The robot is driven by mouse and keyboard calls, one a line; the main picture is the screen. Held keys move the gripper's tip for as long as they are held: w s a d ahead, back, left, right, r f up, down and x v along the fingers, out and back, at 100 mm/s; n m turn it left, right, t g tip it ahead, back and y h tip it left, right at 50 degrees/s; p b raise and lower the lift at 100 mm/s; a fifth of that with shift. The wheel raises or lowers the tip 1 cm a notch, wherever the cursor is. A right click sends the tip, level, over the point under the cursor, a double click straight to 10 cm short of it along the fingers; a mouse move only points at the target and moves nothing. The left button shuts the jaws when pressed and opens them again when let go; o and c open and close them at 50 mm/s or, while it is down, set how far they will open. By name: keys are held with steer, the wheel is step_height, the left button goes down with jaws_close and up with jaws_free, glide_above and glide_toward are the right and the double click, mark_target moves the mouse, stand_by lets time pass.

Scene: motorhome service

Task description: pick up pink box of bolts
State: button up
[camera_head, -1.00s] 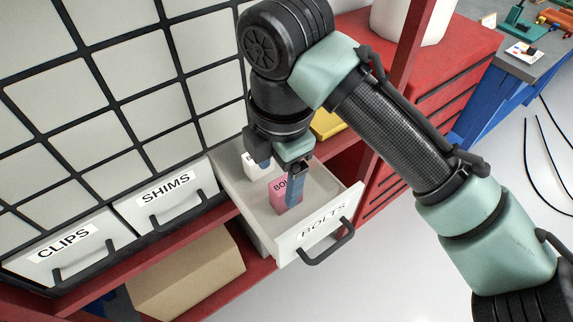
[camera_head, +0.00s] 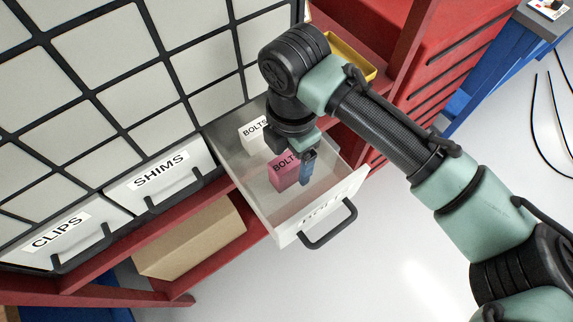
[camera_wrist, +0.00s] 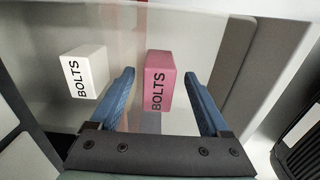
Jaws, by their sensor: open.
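The pink box of bolts (camera_head: 284,172) stands in the open BOLTS drawer (camera_head: 251,187), towards its front. It also shows in the wrist view (camera_wrist: 159,80), with its BOLTS label facing my gripper. My gripper (camera_head: 297,170) is inside the drawer at the pink box. In the wrist view my gripper (camera_wrist: 160,88) is open, with one blue finger on each side of the pink box and gaps between box and fingers. In the head view, part of the box's right side is hidden by a finger.
A white BOLTS box (camera_head: 252,137) stands behind the pink one in the same drawer; it is left of my left finger in the wrist view (camera_wrist: 86,75). Closed SHIMS (camera_head: 160,176) and CLIPS (camera_head: 62,235) drawers are at left. A cardboard box (camera_head: 190,240) sits below.

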steer(key=shift+f+p, duration=0.35)
steer(key=shift+f, duration=1.6)
steer(key=shift+a, duration=0.1)
jaws_close()
